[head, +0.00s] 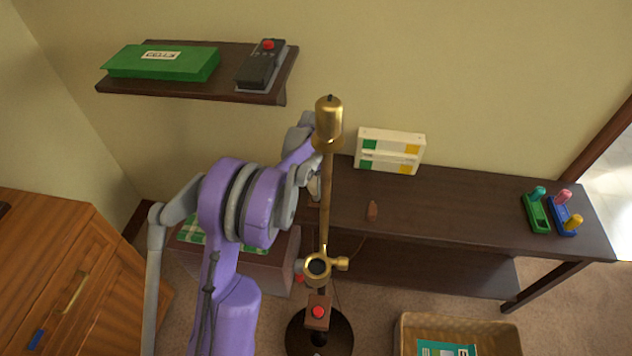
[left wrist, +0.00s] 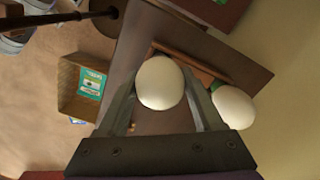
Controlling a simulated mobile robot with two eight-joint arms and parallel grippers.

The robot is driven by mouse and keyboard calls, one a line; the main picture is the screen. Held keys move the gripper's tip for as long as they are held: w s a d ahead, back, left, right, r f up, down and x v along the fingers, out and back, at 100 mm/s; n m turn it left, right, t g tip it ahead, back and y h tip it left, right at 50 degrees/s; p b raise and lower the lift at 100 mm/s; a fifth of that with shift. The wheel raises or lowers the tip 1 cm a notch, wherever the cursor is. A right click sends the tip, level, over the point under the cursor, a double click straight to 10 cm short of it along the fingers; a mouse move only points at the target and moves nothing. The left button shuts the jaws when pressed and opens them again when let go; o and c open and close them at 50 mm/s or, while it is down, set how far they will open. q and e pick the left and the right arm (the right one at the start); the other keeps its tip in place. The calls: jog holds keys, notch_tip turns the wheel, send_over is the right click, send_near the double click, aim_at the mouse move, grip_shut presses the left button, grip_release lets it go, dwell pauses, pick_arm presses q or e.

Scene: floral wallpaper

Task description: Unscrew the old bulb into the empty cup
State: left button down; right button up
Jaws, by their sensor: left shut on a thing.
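My left gripper (left wrist: 160,88) is shut on a white, egg-shaped bulb (left wrist: 159,82), which sits between its two dark fingers in the left wrist view. A second white bulb (left wrist: 233,106) lies just right of the fingers, beside a wooden tray-like edge. In the head view my left gripper (head: 313,186) is small and partly hidden behind the stem of a brass lamp (head: 328,122), so the held bulb is hard to make out there. I cannot make out an empty cup for certain. My right gripper is not in view.
A wall shelf (head: 190,93) hangs upper left. A wicker basket (head: 408,335) stands on the floor. The lamp stem stands close beside my arm.

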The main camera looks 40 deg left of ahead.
pick_arm(q)
jog(key=shift+f+b, duration=0.4)
jog(key=shift+f, duration=0.25)
grip_release()
notch_tip(320, 180, up, 11)
jog(key=shift+f+p, duration=0.1)
jog(key=shift+p, duration=0.5)
